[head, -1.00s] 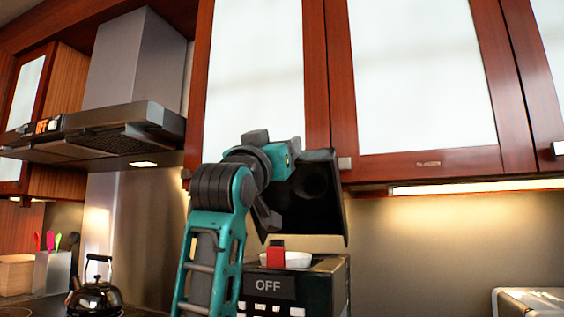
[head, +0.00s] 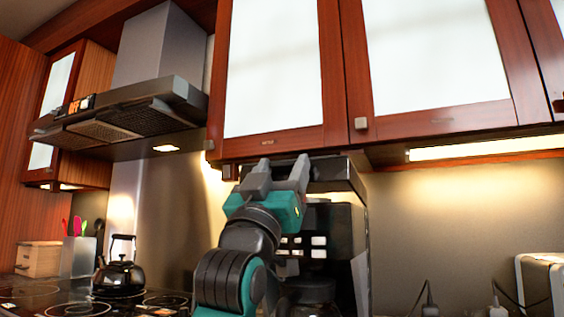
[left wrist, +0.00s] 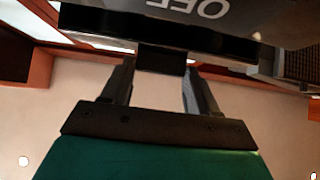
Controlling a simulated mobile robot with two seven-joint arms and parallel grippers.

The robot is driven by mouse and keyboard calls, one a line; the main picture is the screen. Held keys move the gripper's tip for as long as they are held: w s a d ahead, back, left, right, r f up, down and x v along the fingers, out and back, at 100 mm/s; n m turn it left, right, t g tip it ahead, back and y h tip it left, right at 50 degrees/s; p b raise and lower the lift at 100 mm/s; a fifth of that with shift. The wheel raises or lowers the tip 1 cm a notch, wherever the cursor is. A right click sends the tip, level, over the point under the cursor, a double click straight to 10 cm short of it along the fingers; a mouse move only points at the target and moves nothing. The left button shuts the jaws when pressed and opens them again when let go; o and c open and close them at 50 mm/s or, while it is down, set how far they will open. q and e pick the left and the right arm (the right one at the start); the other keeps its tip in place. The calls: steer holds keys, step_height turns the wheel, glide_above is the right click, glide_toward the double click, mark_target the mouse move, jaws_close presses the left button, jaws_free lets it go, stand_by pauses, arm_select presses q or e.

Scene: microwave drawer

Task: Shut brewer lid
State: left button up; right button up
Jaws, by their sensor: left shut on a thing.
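The black coffee brewer (head: 348,235) stands under the wall cabinets, partly hidden behind my left arm. Its dark lid (head: 336,172) shows at the top, much lower than upright; I cannot tell whether it is fully shut. My left gripper (head: 280,164) is at the top front of the brewer, its fingers pointing up. In the left wrist view my left gripper (left wrist: 158,78) has one finger on each side of a small black tab (left wrist: 162,60) at the edge of a dark slab. The brewer's "OFF" panel (left wrist: 195,8) appears upside down there. My right gripper is not in view.
Wall cabinets (head: 278,140) hang close above the brewer. A range hood (head: 130,115) and a black kettle (head: 119,275) on the cooktop are at left. A toaster-like appliance (head: 543,285) and cords are at right.

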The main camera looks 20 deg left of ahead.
arm_select(q)
steer(key=shift+w+f, duration=0.35)
steer(key=shift+f, duration=0.3)
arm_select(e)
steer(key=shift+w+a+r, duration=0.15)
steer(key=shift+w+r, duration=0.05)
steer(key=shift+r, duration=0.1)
arm_select(q)
steer(key=o, duration=1.5)
steer(key=shift+r, duration=0.1)
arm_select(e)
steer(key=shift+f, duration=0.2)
arm_select(q)
steer(key=v, duration=1.3)
steer(key=shift+s+r, duration=0.1)
